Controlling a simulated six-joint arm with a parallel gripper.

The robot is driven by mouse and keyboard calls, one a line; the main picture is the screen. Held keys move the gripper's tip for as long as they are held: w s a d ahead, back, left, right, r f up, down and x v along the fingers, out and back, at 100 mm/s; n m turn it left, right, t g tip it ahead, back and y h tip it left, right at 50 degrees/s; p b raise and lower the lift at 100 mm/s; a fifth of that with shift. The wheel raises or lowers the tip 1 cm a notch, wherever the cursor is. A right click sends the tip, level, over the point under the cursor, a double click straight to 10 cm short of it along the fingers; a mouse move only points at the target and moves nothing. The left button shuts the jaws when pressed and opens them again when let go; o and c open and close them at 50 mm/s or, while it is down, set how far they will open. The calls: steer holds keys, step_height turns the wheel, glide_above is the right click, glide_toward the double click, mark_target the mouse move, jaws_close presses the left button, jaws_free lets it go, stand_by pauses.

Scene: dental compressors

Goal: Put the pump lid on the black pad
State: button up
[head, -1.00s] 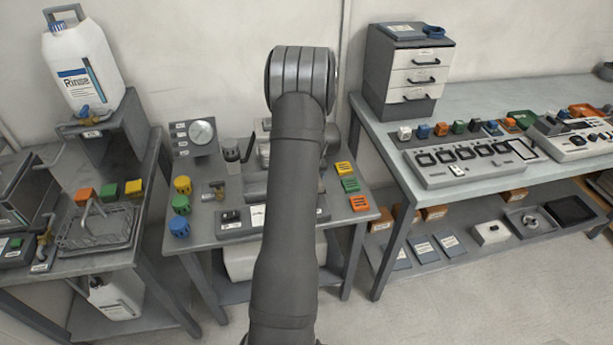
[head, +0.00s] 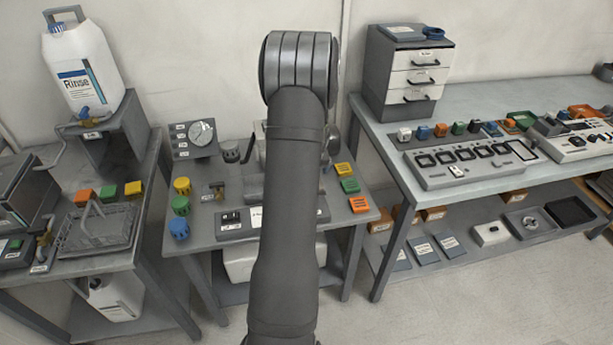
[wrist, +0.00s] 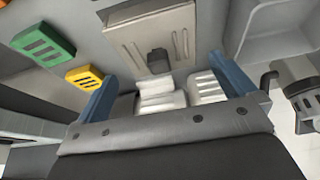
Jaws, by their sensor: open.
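In the wrist view, a flat grey-beige slotted plate with a dark knob (wrist: 153,36) lies in front of my gripper; it looks like the pump lid, though I cannot be sure. My gripper (wrist: 165,87) is open, its two blue fingers spread wide, with the knob visible beyond and between them. Two white ribbed parts (wrist: 207,88) show between the fingers, close to the gripper body. I see nothing between the fingers that is clearly held. I cannot make out the black pad for certain; in the head view my arm hides the middle of the table.
A green slotted block (wrist: 42,45) and a yellow one (wrist: 85,77) lie left of the fingers in the wrist view. A grey cylinder with a dark lever (wrist: 302,92) stands at right. The middle table (head: 205,236) also carries a gauge box (head: 194,140) and coloured knobs (head: 181,204).

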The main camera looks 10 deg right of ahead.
steer(key=v, duration=0.7)
steer(key=x, duration=1.2)
steer(key=shift+f, duration=0.3)
step_height(320, 180, up, 3)
steer(key=shift+f, duration=0.1)
steer(key=shift+r, duration=0.4)
